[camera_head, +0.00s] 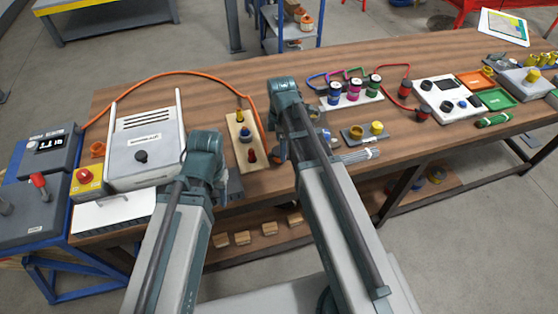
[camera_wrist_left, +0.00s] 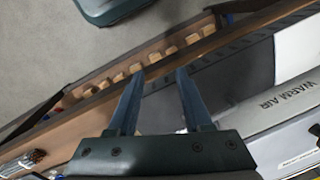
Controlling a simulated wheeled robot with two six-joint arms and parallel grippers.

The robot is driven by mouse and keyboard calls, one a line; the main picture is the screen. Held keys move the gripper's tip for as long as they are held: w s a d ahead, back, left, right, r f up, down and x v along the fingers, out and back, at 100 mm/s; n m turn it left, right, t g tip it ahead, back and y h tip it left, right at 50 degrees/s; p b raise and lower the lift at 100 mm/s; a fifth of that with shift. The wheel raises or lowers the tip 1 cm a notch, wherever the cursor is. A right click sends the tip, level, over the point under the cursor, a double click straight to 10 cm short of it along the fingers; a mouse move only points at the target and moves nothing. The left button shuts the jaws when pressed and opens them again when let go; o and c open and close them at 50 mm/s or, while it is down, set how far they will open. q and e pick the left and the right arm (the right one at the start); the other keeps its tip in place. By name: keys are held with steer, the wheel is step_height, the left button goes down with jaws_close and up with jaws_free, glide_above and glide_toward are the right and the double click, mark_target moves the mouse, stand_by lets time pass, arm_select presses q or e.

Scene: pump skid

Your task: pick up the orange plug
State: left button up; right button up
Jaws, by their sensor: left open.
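The orange plug (camera_head: 97,149) appears as a small orange piece at the left of the table, between the white warm-air box and the dark display unit. An orange cable (camera_head: 180,73) starts near it and arcs behind the box to the right. The plug cannot be made out in the left wrist view. My left gripper (camera_wrist_left: 157,73) is open, with nothing between its fingers, over the table's front side by the warm-air box. In the head view my left arm hides it. My right arm reaches over the table middle; its gripper is not visible.
The warm-air box (camera_head: 145,140) stands right of the plug, with a red-and-yellow button (camera_head: 87,178) in front. A wooden board with coloured plugs (camera_head: 233,128) lies right of my left arm. Wooden blocks (camera_head: 242,238) sit on the lower shelf.

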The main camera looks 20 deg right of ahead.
mark_target(276, 157)
steer(key=f+b, duration=0.2)
steer(key=f, duration=0.1)
steer(key=shift+a, duration=0.35)
steer(key=shift+f+b, duration=0.5)
steer(key=shift+b, duration=0.05)
steer(key=shift+r, duration=0.15)
steer(key=shift+c, duration=0.3)
jaws_close()
